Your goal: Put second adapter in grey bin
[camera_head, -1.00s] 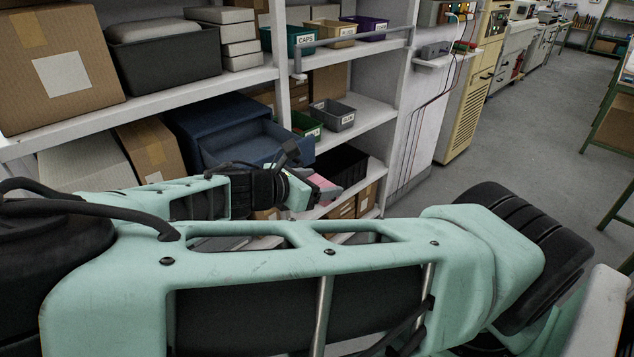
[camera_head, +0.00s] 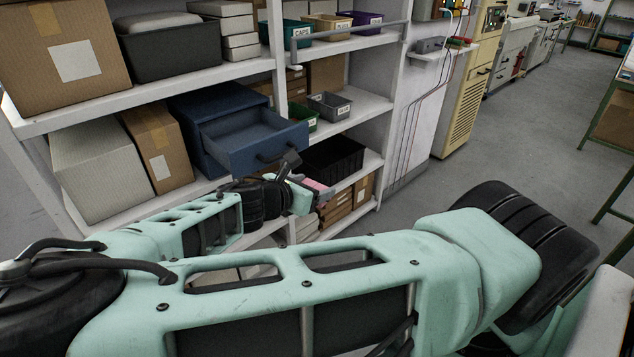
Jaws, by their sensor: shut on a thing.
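A small grey bin (camera_head: 330,106) with a white label stands on the middle shelf, right of a green bin (camera_head: 301,116). My gripper (camera_head: 321,191) is in front of the shelving, below and a little left of the grey bin and apart from it. It is shut on a small pink thing (camera_head: 314,185), which may be the adapter; its shape is mostly hidden by the fingers. No other adapter can be made out.
A blue cabinet (camera_head: 195,119) has its drawer (camera_head: 255,152) pulled out, just above my wrist. A black crate (camera_head: 332,163) is on the lower shelf behind my gripper. Teal, tan and purple bins stand on the shelf above, behind a rail (camera_head: 345,38). Open floor lies right.

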